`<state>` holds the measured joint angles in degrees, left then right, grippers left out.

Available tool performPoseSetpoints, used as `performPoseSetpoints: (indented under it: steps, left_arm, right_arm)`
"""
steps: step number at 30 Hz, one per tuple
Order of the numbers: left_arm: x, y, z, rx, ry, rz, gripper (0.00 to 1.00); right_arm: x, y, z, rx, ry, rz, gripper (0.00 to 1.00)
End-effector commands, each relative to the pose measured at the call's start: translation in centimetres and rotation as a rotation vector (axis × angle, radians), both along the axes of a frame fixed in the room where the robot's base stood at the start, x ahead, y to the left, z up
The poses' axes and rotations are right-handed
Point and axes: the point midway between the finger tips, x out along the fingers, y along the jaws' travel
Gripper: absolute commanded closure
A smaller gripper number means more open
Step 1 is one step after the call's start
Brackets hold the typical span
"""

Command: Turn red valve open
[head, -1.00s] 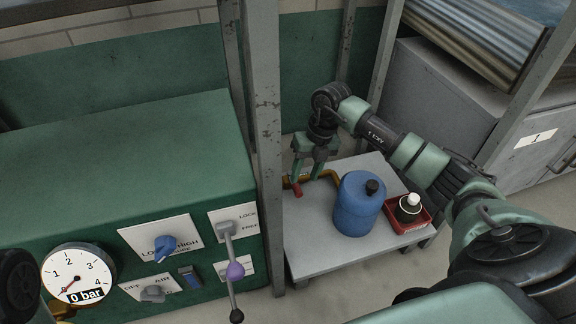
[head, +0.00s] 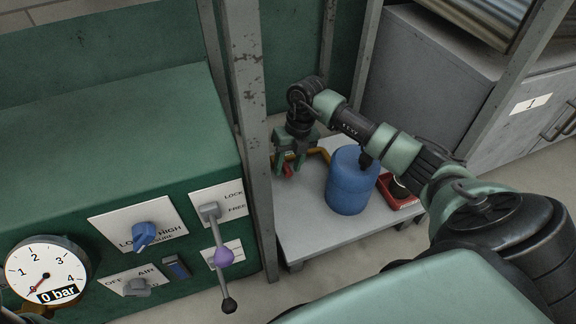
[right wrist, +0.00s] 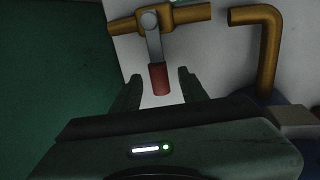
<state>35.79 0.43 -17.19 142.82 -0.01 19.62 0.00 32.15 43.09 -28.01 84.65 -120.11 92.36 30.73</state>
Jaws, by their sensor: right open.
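The red valve handle (right wrist: 158,78) shows in the right wrist view as a red grip on a grey lever, joined to a brass pipe (right wrist: 185,15). In the head view the red handle (head: 288,170) is small, low beside the post. My right gripper (right wrist: 161,82) is open, with one finger on each side of the red grip and gaps visible between. In the head view my right gripper (head: 291,168) points down over the handle and partly hides the valve. My left gripper cannot be made out.
A blue canister (head: 350,182) and a red tray (head: 402,192) stand on the grey table right of the valve. A grey post (head: 251,120) stands left of my gripper.

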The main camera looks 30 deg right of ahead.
Motion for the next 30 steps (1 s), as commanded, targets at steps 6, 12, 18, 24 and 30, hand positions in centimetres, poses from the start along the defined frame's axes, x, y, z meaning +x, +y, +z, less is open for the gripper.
performPoseSetpoints:
  steps: [6,12,18,24,30]
  left_arm:
    - [0.01,0.00,0.04,0.000,0.000,0.000,0.51]
    - [0.03,-0.02,0.03,0.000,0.001,0.000,0.51]
    - [0.04,-0.02,0.02,0.001,0.001,-0.001,0.51]
    - [0.04,-0.02,0.01,0.001,0.001,-0.001,0.51]
    - [0.06,-0.03,0.01,0.001,0.001,-0.001,0.51]
  right_arm:
    - [0.00,0.01,0.05,0.000,0.000,0.000,0.79]
    - [0.00,0.01,0.05,0.000,0.000,0.000,1.00]
    - [0.01,0.01,0.06,0.000,0.000,0.000,1.00]
    - [0.01,0.00,0.07,0.000,0.000,0.000,1.00]
    - [0.02,-0.01,0.07,0.000,-0.001,0.000,1.00]
